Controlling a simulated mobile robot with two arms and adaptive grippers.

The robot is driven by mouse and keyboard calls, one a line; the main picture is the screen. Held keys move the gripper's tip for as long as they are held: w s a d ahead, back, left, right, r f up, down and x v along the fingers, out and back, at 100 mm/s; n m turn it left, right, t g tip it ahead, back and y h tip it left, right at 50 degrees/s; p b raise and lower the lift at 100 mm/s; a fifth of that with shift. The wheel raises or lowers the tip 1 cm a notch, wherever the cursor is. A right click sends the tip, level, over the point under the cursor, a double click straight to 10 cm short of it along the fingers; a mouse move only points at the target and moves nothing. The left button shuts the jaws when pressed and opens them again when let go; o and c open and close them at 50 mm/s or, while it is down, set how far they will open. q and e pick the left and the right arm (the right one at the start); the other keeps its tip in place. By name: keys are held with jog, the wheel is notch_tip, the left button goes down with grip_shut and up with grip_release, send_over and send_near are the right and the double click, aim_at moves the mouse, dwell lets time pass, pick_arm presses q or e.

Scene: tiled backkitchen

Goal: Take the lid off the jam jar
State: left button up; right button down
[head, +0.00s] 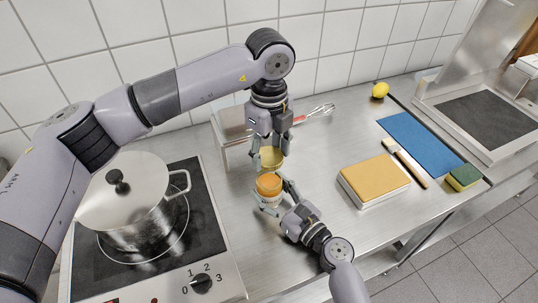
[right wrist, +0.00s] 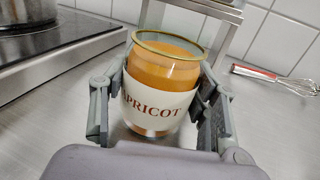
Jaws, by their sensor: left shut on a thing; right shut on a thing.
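The jam jar (head: 268,187) stands on the steel counter, full of orange jam. In the right wrist view the jar (right wrist: 158,102) has a label reading "PRICOT" in part, and its rim is open with no lid on it. My right gripper (head: 270,196) is shut around the jar's sides, also seen in the right wrist view (right wrist: 160,110). The yellowish lid (head: 270,156) is between the fingers of my left gripper (head: 270,150), which is shut on it. The lid is just above and behind the jar's mouth, apart from it.
A pot (head: 135,205) stands on the hob (head: 90,265) to the left. A small steel stand (head: 226,128) and a whisk (head: 318,111) are behind the jar. A yellow-topped block (head: 374,180), a brush (head: 405,163), a blue mat (head: 425,143), a sponge (head: 463,177) and a lemon (head: 380,90) lie to the right.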

jog(key=c, duration=0.5)
grip_release()
